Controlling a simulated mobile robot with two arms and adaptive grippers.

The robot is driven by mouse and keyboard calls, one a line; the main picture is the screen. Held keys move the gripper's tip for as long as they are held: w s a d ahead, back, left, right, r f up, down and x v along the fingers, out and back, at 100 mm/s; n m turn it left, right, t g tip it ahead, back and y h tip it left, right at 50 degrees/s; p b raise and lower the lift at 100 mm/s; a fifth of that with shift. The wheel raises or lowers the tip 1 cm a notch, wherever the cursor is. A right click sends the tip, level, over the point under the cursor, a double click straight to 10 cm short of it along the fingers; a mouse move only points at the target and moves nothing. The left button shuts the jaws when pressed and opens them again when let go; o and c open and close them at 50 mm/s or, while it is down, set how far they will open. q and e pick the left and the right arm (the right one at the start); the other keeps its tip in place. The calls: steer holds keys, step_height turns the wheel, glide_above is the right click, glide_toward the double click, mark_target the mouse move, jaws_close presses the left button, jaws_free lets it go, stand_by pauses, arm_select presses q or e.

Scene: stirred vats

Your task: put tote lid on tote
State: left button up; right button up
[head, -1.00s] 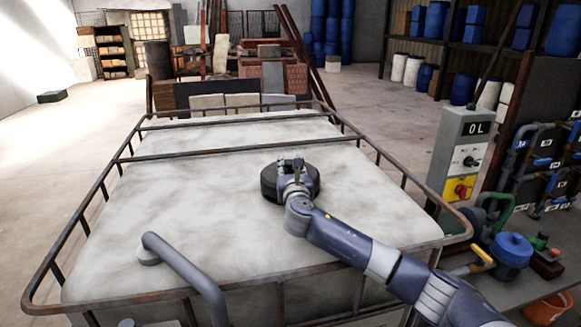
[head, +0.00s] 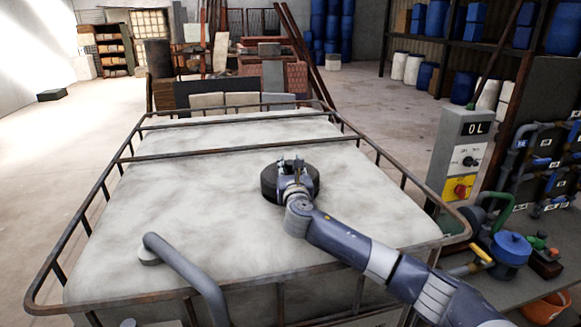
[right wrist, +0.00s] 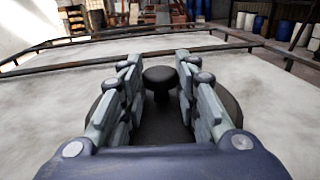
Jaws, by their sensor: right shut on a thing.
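The tote (head: 190,215) is a large white container in a rusty metal cage, filling the middle of the head view. The tote lid (head: 269,186) is a dark round disc over the tote's top, right of centre. In the right wrist view the lid (right wrist: 158,128) has a black knob (right wrist: 160,76) standing up between the fingers. My right gripper (head: 291,163) is at the lid, shut on its knob. The opening is not visible, and I cannot tell whether the lid is seated or just above the surface. My left gripper is not in view.
A bent grey pipe (head: 185,268) rises over the tote's near left. Cage bars (head: 235,151) cross the top behind the lid. A control box (head: 466,155) and a blue pump (head: 511,250) stand to the right. The floor at left is open.

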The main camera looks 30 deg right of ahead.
steer(key=shift+f+b, duration=0.3)
steer(key=shift+f, duration=0.35)
stand_by(0.5)
steer(key=o, duration=0.9)
steer(key=shift+s, duration=0.1)
steer(key=shift+s+a+r+p, duration=0.1)
steer(key=shift+s+a+p, duration=0.25)
steer(key=shift+s+p, duration=0.25)
steer(key=shift+p+v, duration=1.9)
steer(key=shift+v, duration=2.9)
